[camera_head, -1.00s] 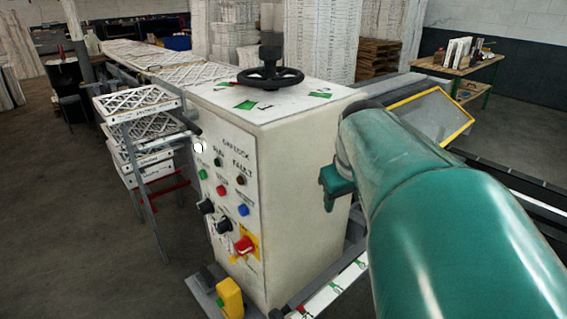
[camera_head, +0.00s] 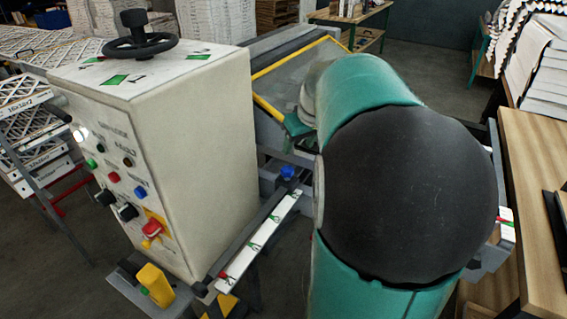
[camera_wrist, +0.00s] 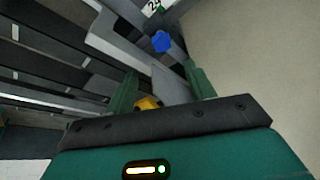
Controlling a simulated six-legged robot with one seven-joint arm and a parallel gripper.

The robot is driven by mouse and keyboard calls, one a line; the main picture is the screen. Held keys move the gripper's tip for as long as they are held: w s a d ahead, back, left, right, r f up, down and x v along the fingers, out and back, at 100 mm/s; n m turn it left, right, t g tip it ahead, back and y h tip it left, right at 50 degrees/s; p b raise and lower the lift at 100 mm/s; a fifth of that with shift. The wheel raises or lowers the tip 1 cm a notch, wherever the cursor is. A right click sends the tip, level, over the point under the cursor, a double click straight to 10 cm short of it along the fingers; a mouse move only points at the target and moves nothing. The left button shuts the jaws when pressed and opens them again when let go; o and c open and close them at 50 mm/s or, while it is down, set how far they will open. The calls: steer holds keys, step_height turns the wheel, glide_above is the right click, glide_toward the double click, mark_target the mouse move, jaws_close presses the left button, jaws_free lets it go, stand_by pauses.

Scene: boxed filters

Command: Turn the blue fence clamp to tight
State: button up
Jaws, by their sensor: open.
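The blue fence clamp is a small lobed blue knob (camera_head: 287,173). In the head view it sits on the rail beside the cabinet, left of my arm. In the wrist view the blue clamp (camera_wrist: 161,41) shows beyond the fingertips, near the top middle. My gripper (camera_wrist: 160,68) is open with its two green fingers apart, and the clamp is ahead of the gap, not touched. How far the clamp is turned cannot be told.
A cream control cabinet (camera_head: 200,150) with a black handwheel (camera_head: 141,42) stands left of the rail. A white scale strip (camera_head: 258,240) runs along the rail. A yellow block (camera_head: 156,285) stands low in front. A yellow part (camera_wrist: 148,103) shows between the fingers. A wooden table (camera_head: 520,170) is at right.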

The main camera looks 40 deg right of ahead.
mark_target(288, 169)
steer(key=x, duration=1.1)
steer(key=shift+w+a+f, duration=0.1)
steer(key=shift+f, duration=0.25)
steer(key=shift+c, duration=0.4)
steer(key=c, duration=0.9)
